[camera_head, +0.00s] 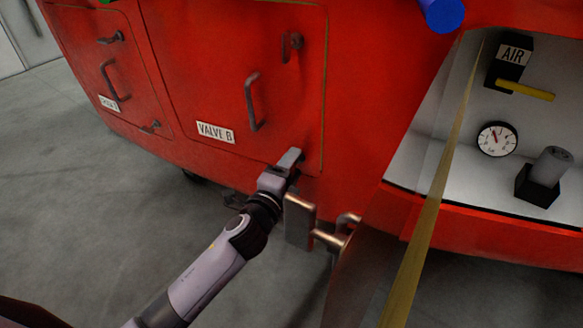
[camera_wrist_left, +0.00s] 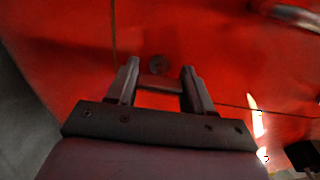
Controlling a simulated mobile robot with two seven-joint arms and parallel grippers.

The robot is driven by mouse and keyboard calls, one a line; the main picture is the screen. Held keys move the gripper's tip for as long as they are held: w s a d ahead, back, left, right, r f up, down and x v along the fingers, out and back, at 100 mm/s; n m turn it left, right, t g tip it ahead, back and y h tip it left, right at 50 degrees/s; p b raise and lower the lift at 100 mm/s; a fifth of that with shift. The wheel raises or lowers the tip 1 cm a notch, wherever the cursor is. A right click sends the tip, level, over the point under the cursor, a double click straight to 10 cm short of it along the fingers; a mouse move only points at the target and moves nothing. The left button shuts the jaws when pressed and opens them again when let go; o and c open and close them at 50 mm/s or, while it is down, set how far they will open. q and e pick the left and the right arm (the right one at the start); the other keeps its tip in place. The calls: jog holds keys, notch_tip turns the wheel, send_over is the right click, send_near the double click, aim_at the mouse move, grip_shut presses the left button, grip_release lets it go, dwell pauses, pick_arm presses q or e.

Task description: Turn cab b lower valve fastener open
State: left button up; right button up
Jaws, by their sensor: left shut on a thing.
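The red VALVE B hatch (camera_head: 215,85) is flush in the train's nose, with a white label and a dark handle (camera_head: 253,102). My left gripper (camera_head: 293,162) is at its lower right corner and hides most of the lower valve fastener in the head view. In the left wrist view the lower fastener (camera_wrist_left: 158,82) shows as a short bar between the two fingers, with a round pivot (camera_wrist_left: 156,62) just beyond. My left gripper (camera_wrist_left: 161,84) is shut on this bar. The upper fastener (camera_head: 292,45) stands roughly upright near the hatch's upper right. My right gripper is not in view.
Metal coupler parts (camera_head: 300,222) stick out just right of my left wrist. Farther right is an open bay with an AIR label (camera_head: 514,54), a yellow lever (camera_head: 525,90) and a gauge (camera_head: 497,139). Another hatch (camera_head: 92,60) is at left. The floor at lower left is clear.

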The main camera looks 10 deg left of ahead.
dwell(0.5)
pick_arm(q)
jog(key=o, duration=1)
jog(key=shift+o, duration=0.2)
jog(key=v, duration=0.7)
jog(key=shift+p, duration=0.45)
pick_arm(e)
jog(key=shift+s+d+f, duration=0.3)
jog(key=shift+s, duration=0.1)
pick_arm(q)
jog(key=shift+s, duration=0.1)
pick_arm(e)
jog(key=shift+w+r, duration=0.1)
